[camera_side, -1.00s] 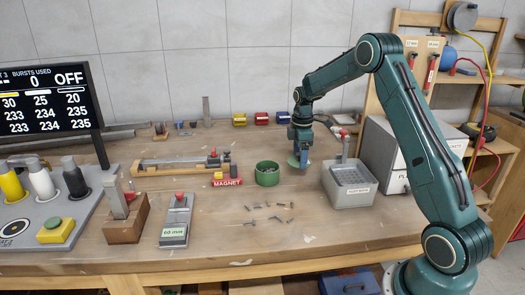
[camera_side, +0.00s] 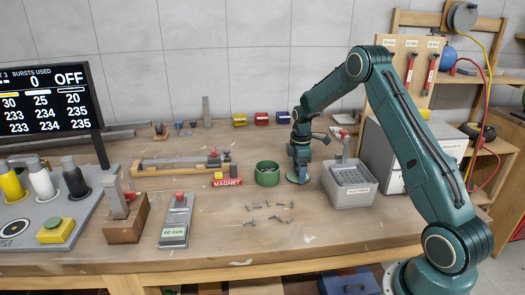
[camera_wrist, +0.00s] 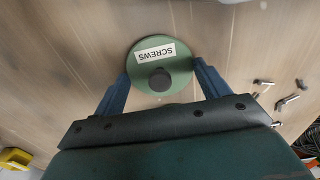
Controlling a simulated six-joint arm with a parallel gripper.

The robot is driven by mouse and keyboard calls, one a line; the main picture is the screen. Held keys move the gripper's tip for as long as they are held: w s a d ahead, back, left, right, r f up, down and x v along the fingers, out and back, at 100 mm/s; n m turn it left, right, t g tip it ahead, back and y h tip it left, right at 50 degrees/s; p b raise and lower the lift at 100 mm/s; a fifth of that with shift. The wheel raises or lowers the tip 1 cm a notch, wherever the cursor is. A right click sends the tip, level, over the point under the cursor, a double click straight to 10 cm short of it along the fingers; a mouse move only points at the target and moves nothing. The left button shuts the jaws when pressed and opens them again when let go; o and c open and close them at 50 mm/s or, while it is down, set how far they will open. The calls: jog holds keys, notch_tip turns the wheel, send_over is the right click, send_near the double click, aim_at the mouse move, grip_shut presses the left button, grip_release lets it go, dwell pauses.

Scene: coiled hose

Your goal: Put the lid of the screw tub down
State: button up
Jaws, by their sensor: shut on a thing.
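The screw tub (camera_side: 267,177) is a round green tub standing uncovered on the bench. Its lid (camera_side: 297,180) is a green disc just right of the tub, at or very near the bench top; I cannot tell if it touches. In the wrist view the lid (camera_wrist: 146,74) shows a SCREWS label and a dark round knob, and looks level. My gripper (camera_side: 300,174) points down over the lid. Its two blue fingers (camera_wrist: 161,80) lie on either side of the lid and are shut on it. The lid's underside is hidden.
Several loose screws (camera_side: 268,206) lie on the bench in front of the tub. A red MAGNET block (camera_side: 227,182) is left of the tub.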

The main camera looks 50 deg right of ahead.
jog(key=shift+f, duration=0.1)
jog(key=o, duration=1)
jog(key=shift+c, duration=0.2)
notch_tip(320, 180, up, 12)
dwell(0.3)
dwell(0.4)
